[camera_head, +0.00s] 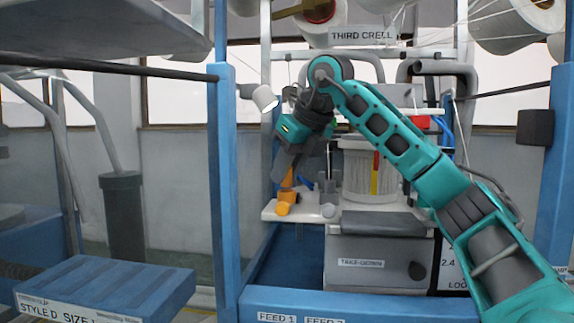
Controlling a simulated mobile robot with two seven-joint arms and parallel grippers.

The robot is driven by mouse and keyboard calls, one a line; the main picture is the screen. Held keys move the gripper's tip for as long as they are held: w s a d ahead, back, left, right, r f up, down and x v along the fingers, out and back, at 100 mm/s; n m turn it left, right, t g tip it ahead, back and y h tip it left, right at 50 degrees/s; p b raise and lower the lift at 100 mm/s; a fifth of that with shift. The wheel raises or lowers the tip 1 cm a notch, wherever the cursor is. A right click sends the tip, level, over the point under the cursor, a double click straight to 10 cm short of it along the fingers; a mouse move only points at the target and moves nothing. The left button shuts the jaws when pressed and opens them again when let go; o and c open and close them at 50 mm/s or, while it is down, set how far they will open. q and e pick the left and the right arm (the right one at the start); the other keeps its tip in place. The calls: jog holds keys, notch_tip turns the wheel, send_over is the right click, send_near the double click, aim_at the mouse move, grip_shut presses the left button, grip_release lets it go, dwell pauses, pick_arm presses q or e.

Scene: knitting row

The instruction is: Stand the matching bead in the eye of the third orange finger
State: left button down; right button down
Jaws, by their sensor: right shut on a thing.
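My right gripper (284,174) hangs over the left end of a pale shelf, its fingers pointing down. It is shut on a small orange piece (288,180) that shows at its fingertips; I cannot tell for sure that this is the bead. Just below, more orange parts (283,209) stand at the shelf's front edge, too small to count or to show an eye. I cannot tell whether the held piece touches them. A grey rounded part (328,211) sits to their right. My left gripper is not in view.
The pale shelf (358,217) carries a round white ribbed cylinder (371,170) with red and yellow strips. A grey take-down box (375,262) is below. Blue posts (226,180) flank the bay, and a blue rail (400,305) crosses the front. Yarn cones (518,22) hang above.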

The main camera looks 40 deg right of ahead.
jog(key=shift+f+b, duration=0.4)
jog(key=shift+f, duration=0.15)
dwell(0.6)
jog(key=c, duration=0.9)
grip_release()
jog(key=shift+r, duration=0.1)
jog(key=v, duration=1.2)
jog(key=shift+s+r+p, duration=0.25)
jog(key=shift+r+p, duration=0.05)
jog(key=shift+p, duration=0.1)
